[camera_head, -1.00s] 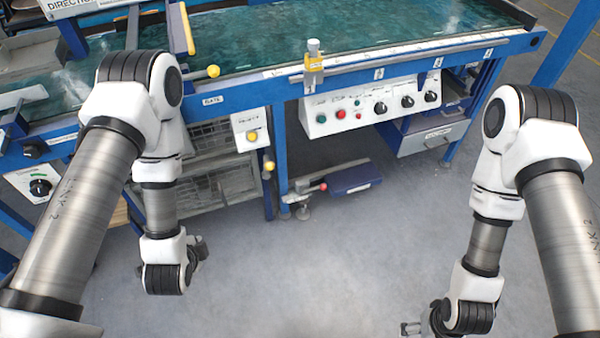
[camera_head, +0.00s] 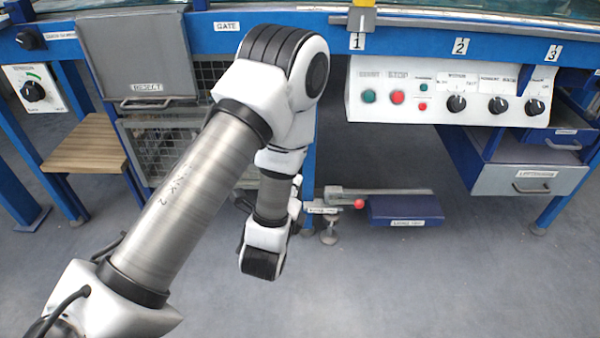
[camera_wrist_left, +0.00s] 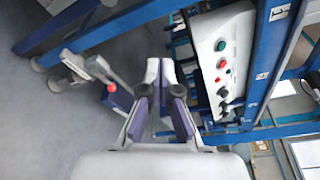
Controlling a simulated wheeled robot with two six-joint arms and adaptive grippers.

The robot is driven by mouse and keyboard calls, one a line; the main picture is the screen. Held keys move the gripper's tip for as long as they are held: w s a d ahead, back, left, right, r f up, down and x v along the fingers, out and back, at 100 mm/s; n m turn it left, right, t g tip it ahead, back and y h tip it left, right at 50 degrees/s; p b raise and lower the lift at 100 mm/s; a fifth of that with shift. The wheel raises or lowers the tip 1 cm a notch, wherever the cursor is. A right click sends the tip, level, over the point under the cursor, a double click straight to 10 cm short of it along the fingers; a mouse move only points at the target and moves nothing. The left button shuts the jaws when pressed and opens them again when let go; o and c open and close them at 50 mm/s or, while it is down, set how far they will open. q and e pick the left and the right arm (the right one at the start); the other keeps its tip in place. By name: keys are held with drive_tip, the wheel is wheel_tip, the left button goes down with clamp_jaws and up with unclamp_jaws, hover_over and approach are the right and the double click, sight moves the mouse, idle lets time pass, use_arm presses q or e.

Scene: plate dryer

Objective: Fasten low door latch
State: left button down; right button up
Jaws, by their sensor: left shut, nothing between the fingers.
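I cannot make out a low door latch for certain. A wire-mesh front (camera_head: 165,150) shows below the grey reject bin in the head view, and my left arm covers the area to its right. My left gripper (camera_wrist_left: 160,70) is shut and empty in the wrist view, its fingers pointing toward the machine's underside. In the head view it is mostly hidden by my left arm, whose wrist hangs in front of the frame leg. My right gripper is out of view.
A grey reject bin (camera_head: 137,55) and a wooden step (camera_head: 85,150) stand at left. A control panel (camera_head: 450,92) and a drawer (camera_head: 528,178) are at right. A blue pedal box (camera_head: 404,210) and a red-knobbed lever (camera_head: 360,204) sit low. The front floor is clear.

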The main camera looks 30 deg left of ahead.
use_arm(q)
drive_tip(key=shift+d, duration=0.1)
drive_tip(key=w+a+b, duration=0.5)
drive_tip(key=w+a, duration=0.2)
drive_tip(key=w, duration=0.2)
drive_tip(key=shift+w+r, duration=0.2)
drive_tip(key=shift+r, duration=0.05)
idle(0.4)
